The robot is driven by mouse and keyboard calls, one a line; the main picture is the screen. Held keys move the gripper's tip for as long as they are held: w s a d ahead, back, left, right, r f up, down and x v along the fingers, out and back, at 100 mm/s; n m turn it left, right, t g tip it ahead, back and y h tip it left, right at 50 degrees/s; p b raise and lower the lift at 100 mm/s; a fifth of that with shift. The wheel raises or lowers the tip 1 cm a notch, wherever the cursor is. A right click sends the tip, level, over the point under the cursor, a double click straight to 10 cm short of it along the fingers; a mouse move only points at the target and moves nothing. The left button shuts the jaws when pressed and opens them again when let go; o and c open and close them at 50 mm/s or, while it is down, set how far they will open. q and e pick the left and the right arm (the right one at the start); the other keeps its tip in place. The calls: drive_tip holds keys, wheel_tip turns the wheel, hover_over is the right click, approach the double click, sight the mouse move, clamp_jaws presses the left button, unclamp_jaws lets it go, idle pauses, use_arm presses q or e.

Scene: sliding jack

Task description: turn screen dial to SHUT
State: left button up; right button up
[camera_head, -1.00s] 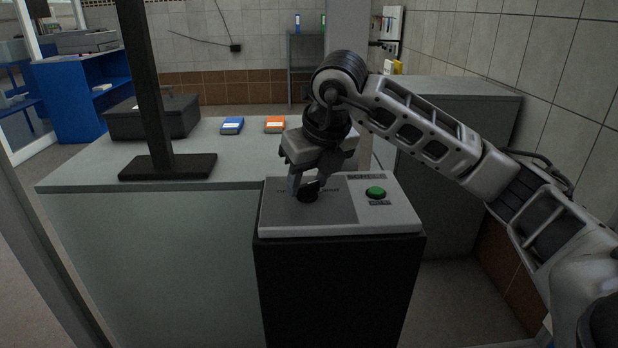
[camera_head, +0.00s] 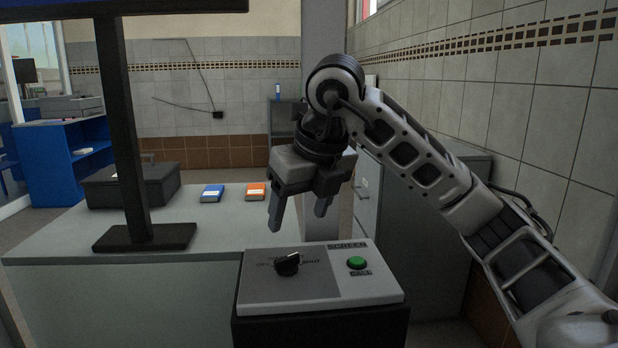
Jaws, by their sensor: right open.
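The screen dial, a black knob (camera_head: 287,264), sits on the left part of the grey control box (camera_head: 318,290). Its pointer is tilted towards the right, where the lettering, partly covered, seems to end in SHUT. A green button (camera_head: 356,262) is to its right, with a SCREEN label (camera_head: 346,245) above. My right gripper (camera_head: 298,222) is open and empty, above and behind the dial, clear of it, with its fingers pointing down. My left gripper is not in view.
The control box stands on a black pedestal (camera_head: 320,328). Behind it is a grey counter (camera_head: 222,226) with a blue box (camera_head: 212,193), an orange box (camera_head: 256,191), a dark case (camera_head: 130,184) and a black post (camera_head: 128,130). A tiled wall (camera_head: 500,110) is at the right.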

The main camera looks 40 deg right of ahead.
drive_tip(key=p+v, duration=0.2)
drive_tip(key=v, duration=0.4)
idle(0.4)
